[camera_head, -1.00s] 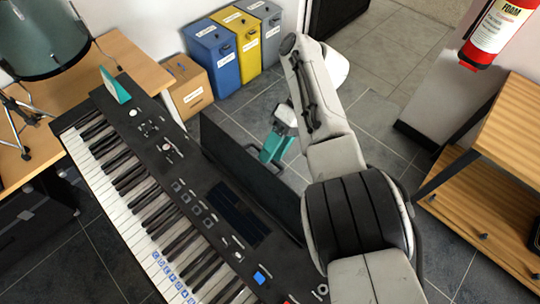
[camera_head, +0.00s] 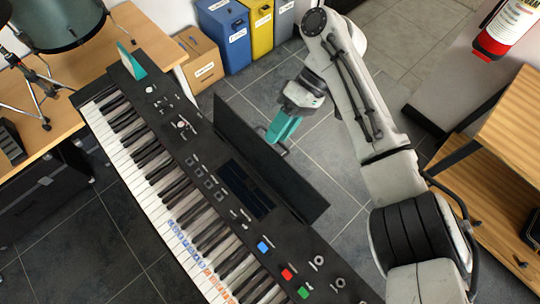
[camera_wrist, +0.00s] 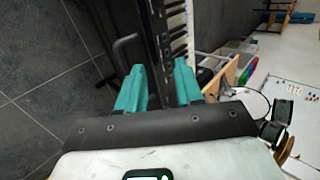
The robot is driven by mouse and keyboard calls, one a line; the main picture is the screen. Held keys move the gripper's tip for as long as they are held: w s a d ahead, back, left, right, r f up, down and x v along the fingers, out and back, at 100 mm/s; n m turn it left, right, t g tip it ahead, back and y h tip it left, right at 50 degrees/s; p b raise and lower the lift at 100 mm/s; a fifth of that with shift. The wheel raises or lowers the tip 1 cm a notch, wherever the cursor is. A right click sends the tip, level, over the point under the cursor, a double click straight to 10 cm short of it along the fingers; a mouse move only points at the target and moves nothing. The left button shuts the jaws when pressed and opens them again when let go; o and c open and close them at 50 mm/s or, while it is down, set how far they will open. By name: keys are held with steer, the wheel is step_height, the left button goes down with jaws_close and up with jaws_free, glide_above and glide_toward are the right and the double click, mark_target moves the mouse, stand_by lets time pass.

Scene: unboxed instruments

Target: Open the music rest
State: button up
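The digital keyboard (camera_head: 190,190) runs diagonally on the left of the head view. Its music rest (camera_head: 275,165) is a long dark panel along the keyboard's far-right edge. My gripper (camera_head: 281,130) has two teal fingers hanging just right of the rest, on its outer side; I see no clear contact. In the wrist view my gripper (camera_wrist: 160,88) is open, its fingers apart with dark keyboard parts between and beyond them. A thin grey bent bar (camera_wrist: 121,46) shows beside the left finger. Whether it belongs to the rest is unclear.
Cardboard box (camera_head: 195,60), blue bin (camera_head: 225,35) and yellow bin (camera_head: 260,30) stand at the back. A wooden shelf (camera_head: 500,170) and fire extinguisher (camera_head: 505,30) are at right. A desk with a drum (camera_head: 65,20) is at left. Tiled floor lies open beside the rest.

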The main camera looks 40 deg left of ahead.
steer(key=s+d+r, duration=0.5)
steer(key=s+r, duration=0.1)
steer(key=s, duration=0.3)
steer(key=shift+s+d+p, duration=0.15)
steer(key=shift+d+p, duration=0.05)
steer(key=shift+p, duration=0.25)
stand_by(0.5)
